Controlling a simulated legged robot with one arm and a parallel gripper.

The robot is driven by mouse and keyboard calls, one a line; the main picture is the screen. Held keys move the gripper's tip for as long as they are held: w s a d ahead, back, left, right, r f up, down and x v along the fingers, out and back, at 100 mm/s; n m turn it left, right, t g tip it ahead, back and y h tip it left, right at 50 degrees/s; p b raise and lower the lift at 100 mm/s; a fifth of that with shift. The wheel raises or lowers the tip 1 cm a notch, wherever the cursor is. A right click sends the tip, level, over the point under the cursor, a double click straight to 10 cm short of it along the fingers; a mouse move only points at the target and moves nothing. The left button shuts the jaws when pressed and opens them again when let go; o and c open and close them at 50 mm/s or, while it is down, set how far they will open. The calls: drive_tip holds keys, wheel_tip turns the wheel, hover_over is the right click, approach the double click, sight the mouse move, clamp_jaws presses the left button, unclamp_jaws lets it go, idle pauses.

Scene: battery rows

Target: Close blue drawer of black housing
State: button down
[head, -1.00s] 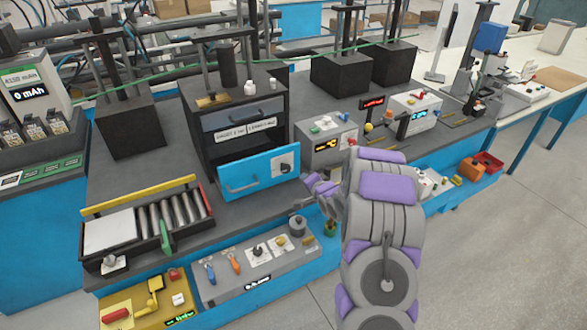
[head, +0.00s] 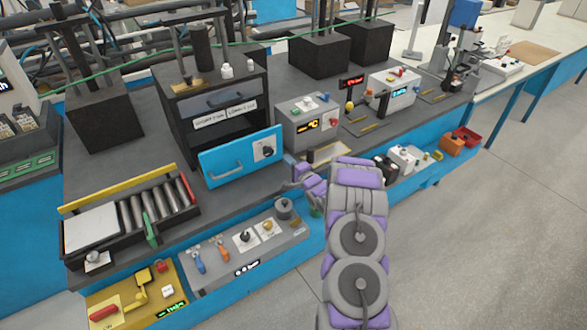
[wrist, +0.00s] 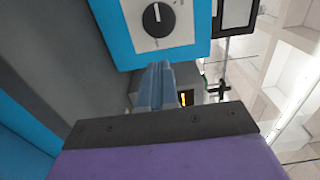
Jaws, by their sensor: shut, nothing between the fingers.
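The black housing (head: 222,123) stands on the grey bench in the head view. Its blue drawer (head: 228,169) is pulled out at the bottom front, with a bar handle on the left and a dial on the right. My gripper (head: 289,161) is just beyond the drawer's lower right corner in the head view. In the wrist view the shut, empty fingers (wrist: 155,86) point at the drawer front (wrist: 121,40), just below its dial. Whether they touch it I cannot tell.
A grey device (head: 301,130) with an orange display stands right of the housing. The floor (head: 480,250) at right is clear.

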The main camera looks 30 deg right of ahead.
sight(274, 146)
drive_tip(key=w, duration=0.4)
drive_tip(key=w+b, duration=0.1)
drive_tip(key=w, duration=0.2)
drive_tip(key=shift+w+a+b, duration=0.2)
drive_tip(key=shift+w+b, duration=0.1)
drive_tip(key=shift+w, duration=0.1)
